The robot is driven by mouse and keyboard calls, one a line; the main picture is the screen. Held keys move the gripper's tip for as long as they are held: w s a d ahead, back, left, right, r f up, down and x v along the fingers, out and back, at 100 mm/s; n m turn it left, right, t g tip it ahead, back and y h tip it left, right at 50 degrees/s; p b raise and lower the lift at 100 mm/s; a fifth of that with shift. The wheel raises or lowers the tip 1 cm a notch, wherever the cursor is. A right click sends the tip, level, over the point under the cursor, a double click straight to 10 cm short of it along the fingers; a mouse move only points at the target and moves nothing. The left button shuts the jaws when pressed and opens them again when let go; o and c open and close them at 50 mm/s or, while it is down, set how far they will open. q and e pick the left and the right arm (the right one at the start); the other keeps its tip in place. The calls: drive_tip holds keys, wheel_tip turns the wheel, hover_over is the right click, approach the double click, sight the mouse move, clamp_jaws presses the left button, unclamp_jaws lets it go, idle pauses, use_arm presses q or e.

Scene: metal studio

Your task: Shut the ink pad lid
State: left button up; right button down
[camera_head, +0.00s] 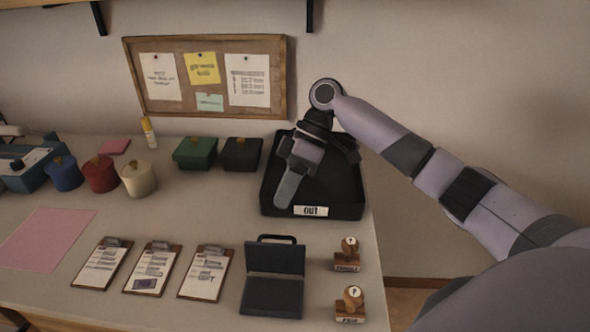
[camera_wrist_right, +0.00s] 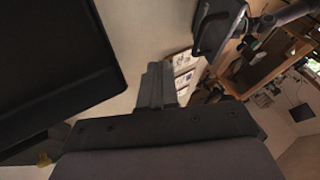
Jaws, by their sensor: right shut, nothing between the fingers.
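The dark ink pad (camera_head: 272,297) lies near the front right of the table. Its lid (camera_head: 275,258) is open and stands tilted up at the back, with a handle loop at its top edge. My right gripper (camera_head: 286,192) hangs over the black OUT tray, behind the ink pad and apart from it. Its fingers are shut and empty; they also show in the right wrist view (camera_wrist_right: 158,86). My left gripper is not in view.
The black OUT tray (camera_head: 345,210) stands behind the ink pad. Two wooden stamps (camera_head: 348,298) stand to the pad's right, and several clipboards (camera_head: 206,272) lie to its left. Lidded pots and boxes (camera_head: 195,152) line the back, below a cork board (camera_head: 205,108).

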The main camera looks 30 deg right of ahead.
sight(277, 252)
drive_tip(key=shift+x, duration=1.2)
drive_tip(key=shift+s+a+r, duration=0.2)
drive_tip(key=shift+s+a, duration=0.25)
drive_tip(key=shift+s, duration=0.35)
drive_tip(key=shift+s+a, duration=0.6)
drive_tip(key=shift+s, duration=0.15)
drive_tip(key=shift+p, duration=0.3)
drive_tip(key=shift+s+a+r+h+p, duration=0.1)
drive_tip(key=shift+a+r+h+p, duration=0.15)
drive_tip(key=shift+p, duration=0.2)
drive_tip(key=shift+t, duration=0.3)
